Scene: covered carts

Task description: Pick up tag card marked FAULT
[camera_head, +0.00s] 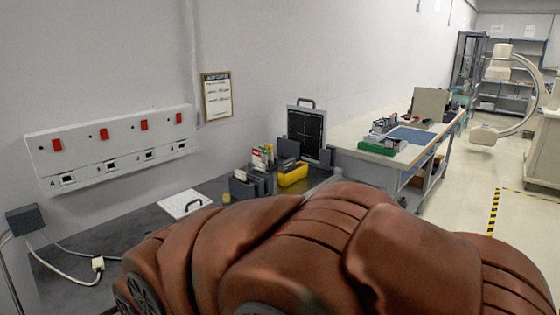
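Several coloured cards, white, yellow, green and red (262,156), stand upright in a dark grey holder (243,188) on the dark bench top by the wall. Their lettering is too small to read, so I cannot tell which one is marked FAULT. My gripper is not in view, and nothing is seen touching the cards. A large brown, folded, leather-like bulk (330,245) fills the foreground and hides the near part of the bench.
A yellow case (292,174) stands right of the holder. A white lidded panel (185,204) and white cable (65,274) lie left on the dark bench (135,229). A pale worktable (350,134) with parts stands behind.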

